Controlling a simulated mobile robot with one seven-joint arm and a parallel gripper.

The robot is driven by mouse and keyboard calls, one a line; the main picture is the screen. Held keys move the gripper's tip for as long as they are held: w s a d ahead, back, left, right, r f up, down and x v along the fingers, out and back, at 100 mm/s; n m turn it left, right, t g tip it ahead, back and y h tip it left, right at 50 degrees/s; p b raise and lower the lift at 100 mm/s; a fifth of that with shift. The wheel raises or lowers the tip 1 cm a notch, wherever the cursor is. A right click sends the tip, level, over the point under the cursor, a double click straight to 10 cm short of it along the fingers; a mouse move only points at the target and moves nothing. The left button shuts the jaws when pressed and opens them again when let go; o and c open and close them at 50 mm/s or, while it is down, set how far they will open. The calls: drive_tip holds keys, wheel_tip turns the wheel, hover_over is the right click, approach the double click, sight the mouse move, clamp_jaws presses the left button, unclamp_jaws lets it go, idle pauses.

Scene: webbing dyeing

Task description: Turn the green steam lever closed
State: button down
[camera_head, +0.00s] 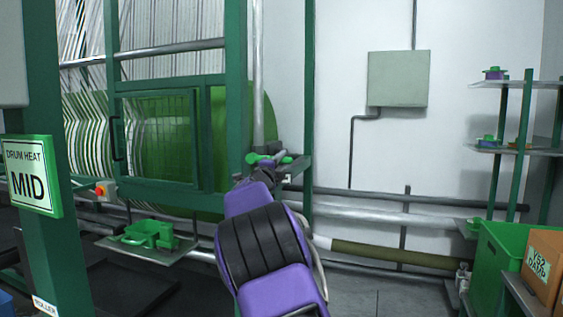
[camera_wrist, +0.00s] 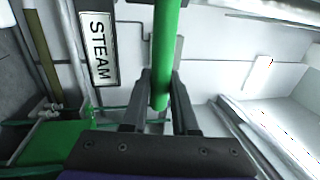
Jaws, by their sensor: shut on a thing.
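The green steam lever (camera_wrist: 166,45) runs down from the top of the wrist view as a round bar, its lower end between the two dark fingers of my gripper (camera_wrist: 160,88). My gripper is shut on the lever, one finger on each side. A white STEAM plate (camera_wrist: 98,48) is left of the lever. In the head view, the green lever (camera_head: 268,160) shows small beside a green post, just above my purple arm. My fingers are mostly hidden there by my own arm.
A green-framed drum machine (camera_head: 160,130) stands at left, with a small shelf (camera_head: 150,253) holding green parts. A DRUM HEAT MID sign (camera_head: 30,176) is at far left. Pipes (camera_head: 400,213) run along the wall. Shelves and a green bin (camera_head: 498,250) stand at right.

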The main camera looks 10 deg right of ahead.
drive_tip(key=c, duration=0.7)
unclamp_jaws()
drive_tip(key=shift+f, duration=0.1)
drive_tip(key=v, duration=1.7)
drive_tip(key=shift+s+a+f+b, duration=0.1)
drive_tip(key=shift+s+a+b, duration=0.05)
drive_tip(key=shift+b, duration=0.2)
